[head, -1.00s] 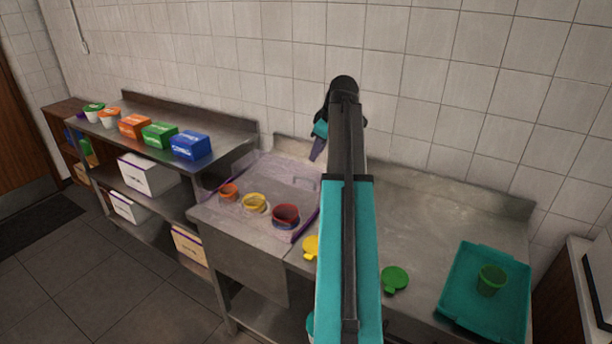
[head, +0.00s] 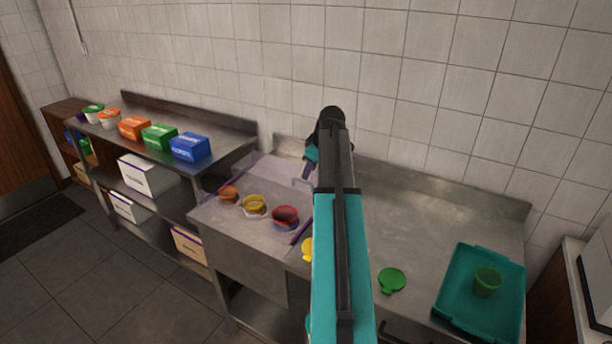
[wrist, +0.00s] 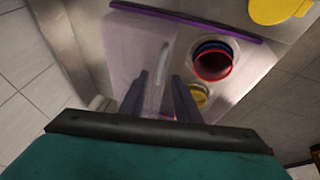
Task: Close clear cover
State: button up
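The clear cover (head: 262,170) is a see-through pane with purple side edges at the left end of the steel counter, by the cups. I cannot tell its exact tilt. Its pale handle (wrist: 163,62) shows in the wrist view, with a purple strip (wrist: 185,20) beyond it. My gripper (head: 307,172) is at the handle's right end in the head view. In the wrist view my gripper's fingers (wrist: 160,90) are apart, with the handle just ahead of the gap and nothing visibly held. My arm hides part of the counter.
Orange, yellow and red cups (head: 285,215) sit in the counter by the cover. A yellow lid (wrist: 280,8) and a green lid (head: 391,281) lie nearby. A teal tray (head: 450,300) with a green cup (head: 487,281) is at right. Coloured boxes (head: 190,147) stand on the left shelf.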

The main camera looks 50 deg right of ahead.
aim_at(307, 183)
jog(key=shift+p+x, duration=0.7)
jog(key=shift+x, duration=1.85)
grip_shut()
